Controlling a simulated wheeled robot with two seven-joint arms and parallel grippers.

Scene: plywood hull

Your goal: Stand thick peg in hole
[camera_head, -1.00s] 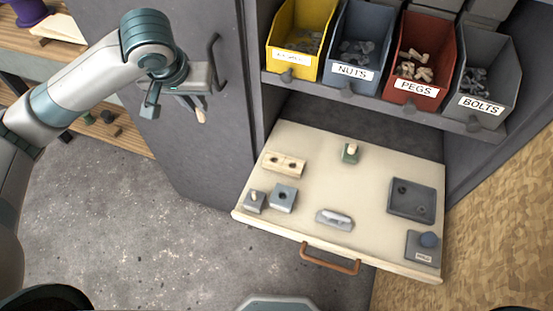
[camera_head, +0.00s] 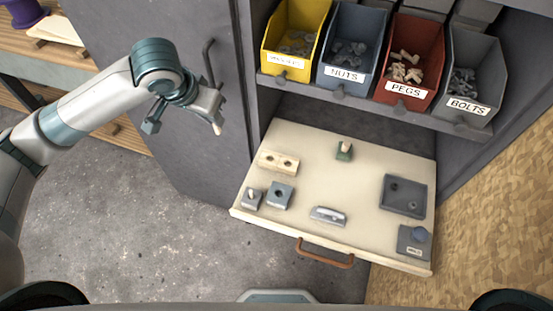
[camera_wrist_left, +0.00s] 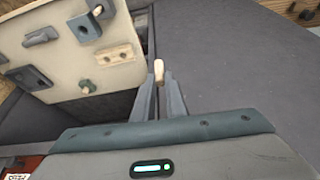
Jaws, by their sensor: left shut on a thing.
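My left gripper (camera_head: 215,119) is shut on a pale wooden peg (camera_head: 218,129), in front of the grey cabinet door and left of the pull-out board. In the left wrist view the peg (camera_wrist_left: 158,69) sticks out between the fingertips. On the cream board (camera_head: 355,185) lie a tan block with two holes (camera_head: 278,161), a blue-grey block with one round hole (camera_head: 280,195) and a small grey block with a short peg (camera_head: 251,197). A green block holding a pale peg (camera_head: 344,151) stands towards the back. My right gripper is not in view.
Labelled bins, including the red PEGS bin (camera_head: 408,62), stand on the shelf above. The door handle (camera_head: 209,62) is close to my gripper.

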